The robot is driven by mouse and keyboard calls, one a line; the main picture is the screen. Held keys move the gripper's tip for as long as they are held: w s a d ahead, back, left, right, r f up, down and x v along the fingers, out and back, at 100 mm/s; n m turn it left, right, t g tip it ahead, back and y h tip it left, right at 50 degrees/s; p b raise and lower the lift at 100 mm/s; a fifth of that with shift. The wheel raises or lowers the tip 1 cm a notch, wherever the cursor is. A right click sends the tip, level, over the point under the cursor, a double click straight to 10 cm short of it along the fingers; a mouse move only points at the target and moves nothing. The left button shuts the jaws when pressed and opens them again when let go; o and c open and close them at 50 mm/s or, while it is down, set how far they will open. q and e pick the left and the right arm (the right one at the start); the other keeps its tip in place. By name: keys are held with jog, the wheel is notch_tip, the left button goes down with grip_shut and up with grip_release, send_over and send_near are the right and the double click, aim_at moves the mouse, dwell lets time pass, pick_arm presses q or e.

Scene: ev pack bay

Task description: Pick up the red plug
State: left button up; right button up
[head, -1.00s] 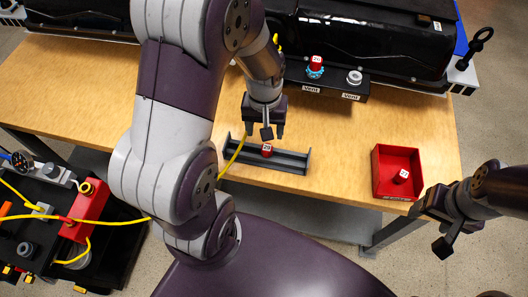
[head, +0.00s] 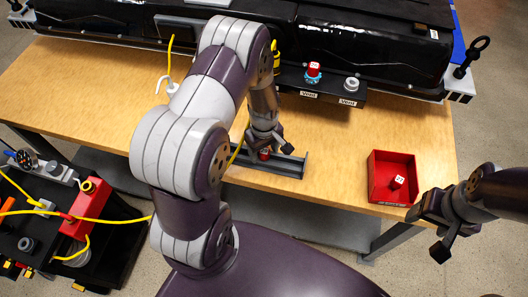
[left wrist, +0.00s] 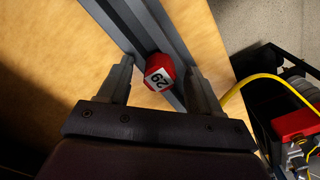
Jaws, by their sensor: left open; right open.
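A red plug (left wrist: 159,72) with a white number label, apparently 29, sits in a dark grey channel-shaped tray (head: 290,167) near the table's front edge. My left gripper (left wrist: 160,88) is open right over it, one finger on each side of the plug, with gaps still showing. In the head view the left gripper (head: 265,146) hides most of this plug (head: 265,154). A second red plug (head: 314,69) is in a vent port, and a third red plug (head: 397,182) is in a red bin. My right gripper (head: 430,228) is open and empty off the table's right edge.
The red bin (head: 379,193) stands at the table's front right. A black battery pack (head: 350,45) lines the back, with a vent block (head: 335,90) before it. A yellow cable (head: 120,221) runs at the left to a cart with a red block (head: 86,207).

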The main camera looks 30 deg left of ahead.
aim_at(265, 150)
pick_arm(q)
jog(key=c, duration=1.1)
jog(key=shift+r, duration=0.55)
notch_tip(265, 150, up, 3)
jog(key=shift+f, duration=0.1)
jog(key=d+r, duration=0.2)
jog(key=d, duration=0.2)
jog(key=d+r, duration=0.2)
jog(key=d, duration=0.2)
jog(key=d+r+b, duration=0.1)
jog(key=d+r, duration=0.2)
jog(key=shift+s+d, duration=0.4)
